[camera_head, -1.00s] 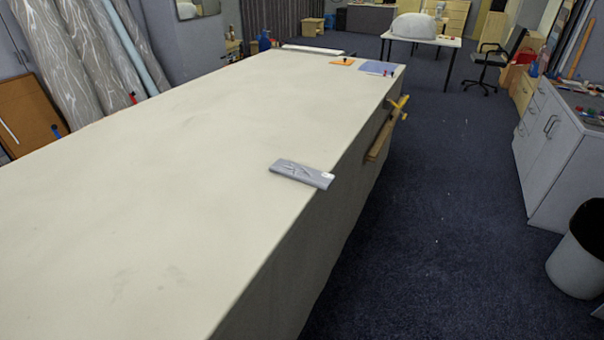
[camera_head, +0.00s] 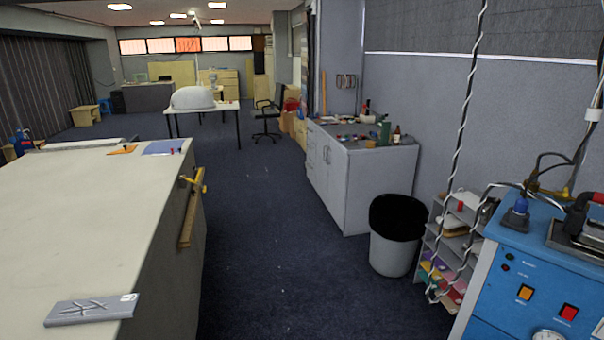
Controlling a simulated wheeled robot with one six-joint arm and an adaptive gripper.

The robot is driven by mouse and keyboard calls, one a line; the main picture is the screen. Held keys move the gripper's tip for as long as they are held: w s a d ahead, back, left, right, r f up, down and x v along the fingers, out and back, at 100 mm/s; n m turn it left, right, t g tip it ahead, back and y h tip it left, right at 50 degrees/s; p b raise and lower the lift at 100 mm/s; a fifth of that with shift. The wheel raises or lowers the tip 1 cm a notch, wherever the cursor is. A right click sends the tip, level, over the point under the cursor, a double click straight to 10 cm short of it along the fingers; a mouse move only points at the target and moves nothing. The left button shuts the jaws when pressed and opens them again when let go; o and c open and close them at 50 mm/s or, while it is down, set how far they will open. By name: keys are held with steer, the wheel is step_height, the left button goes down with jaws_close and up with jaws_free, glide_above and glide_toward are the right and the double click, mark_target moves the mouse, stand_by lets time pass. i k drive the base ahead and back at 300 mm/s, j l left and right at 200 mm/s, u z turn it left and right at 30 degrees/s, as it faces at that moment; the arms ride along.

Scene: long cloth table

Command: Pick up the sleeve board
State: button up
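I cannot make out a sleeve board for sure in this view. A flat grey slab (camera_head: 91,310) with a raised pattern and a small white label lies on the long cloth table (camera_head: 60,225), near its right edge. A long pale flat object (camera_head: 85,144) lies across the table's far end; it is too small to identify. My gripper is not in view.
A wooden bar (camera_head: 187,220) with a yellow clamp (camera_head: 194,183) sticks out from the table's right side. A bin (camera_head: 394,250), a grey cabinet (camera_head: 350,185), a shelf rack (camera_head: 455,245) and a blue machine (camera_head: 525,275) stand at the right. The dark floor between is clear.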

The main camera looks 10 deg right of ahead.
mark_target(453, 226)
steer(key=i, duration=3.45)
steer(key=i+z, duration=0.15)
steer(key=z, duration=0.3)
steer(key=i+j+z, duration=0.1)
steer(key=z, duration=0.35)
steer(key=i+j+z, duration=0.15)
steer(key=z, duration=0.35)
steer(key=i+z, duration=0.1)
steer(key=z, duration=1.4)
